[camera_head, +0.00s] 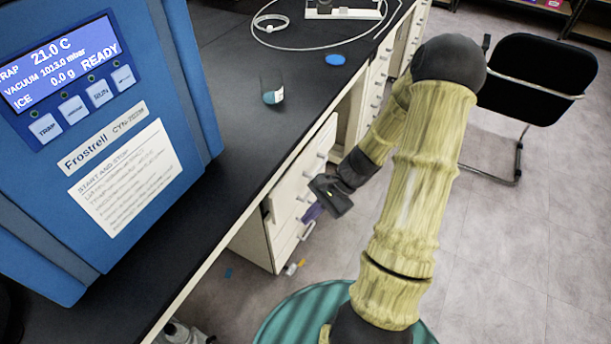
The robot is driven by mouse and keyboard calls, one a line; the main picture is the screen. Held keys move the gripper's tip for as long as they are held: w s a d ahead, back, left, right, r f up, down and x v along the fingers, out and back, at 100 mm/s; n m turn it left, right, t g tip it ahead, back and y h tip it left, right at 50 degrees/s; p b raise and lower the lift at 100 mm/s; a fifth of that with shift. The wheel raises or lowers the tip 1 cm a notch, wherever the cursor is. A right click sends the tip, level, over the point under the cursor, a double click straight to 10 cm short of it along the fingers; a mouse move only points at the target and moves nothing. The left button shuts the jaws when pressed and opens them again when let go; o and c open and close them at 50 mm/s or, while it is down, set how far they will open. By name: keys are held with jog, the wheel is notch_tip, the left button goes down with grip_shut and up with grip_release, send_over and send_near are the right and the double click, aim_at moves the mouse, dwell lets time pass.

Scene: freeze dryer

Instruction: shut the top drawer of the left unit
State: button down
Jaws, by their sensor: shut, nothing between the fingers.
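The left unit (258,238) is a white drawer unit under the near part of the black bench. Its pale drawer front (296,182) shows beyond the bench edge, with a dark gap beside it at the left. It seems to stand out from the unit, but I cannot tell how far. My gripper (331,197) is dark and shut, with nothing held. It is in front of the unit's drawer fronts and overlaps them in the picture. I cannot tell whether it touches one. It hides part of the lower fronts and handles.
A purple thing (312,212) shows just below my gripper. A blue freeze dryer (170,70) stands on the bench (235,100), with a glass vessel (272,90) and a blue disc (335,60). A black chair (530,80) stands at the right. Open floor (500,250) lies around it.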

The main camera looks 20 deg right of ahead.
aim_at(297, 168)
jog(key=w+d+f+m+t+y+b, duration=0.1)
jog(key=w+d+f+m+t, duration=0.1)
jog(key=d+m+t, duration=0.5)
jog(key=w+d+f+m+t+y+b, duration=0.1)
jog(key=w+d+f+m+t, duration=0.2)
jog(key=w+d+m+t, duration=0.2)
jog(key=d+m+t, duration=0.2)
jog(key=d, duration=0.1)
jog(key=shift+f+m+y+b, duration=0.25)
jog(key=shift+m+y+b, duration=0.05)
jog(key=shift+m+b, duration=0.1)
jog(key=shift+a, duration=0.1)
jog(key=b+x, duration=0.1)
jog(key=x, duration=1.3)
jog(key=shift+r, duration=0.1)
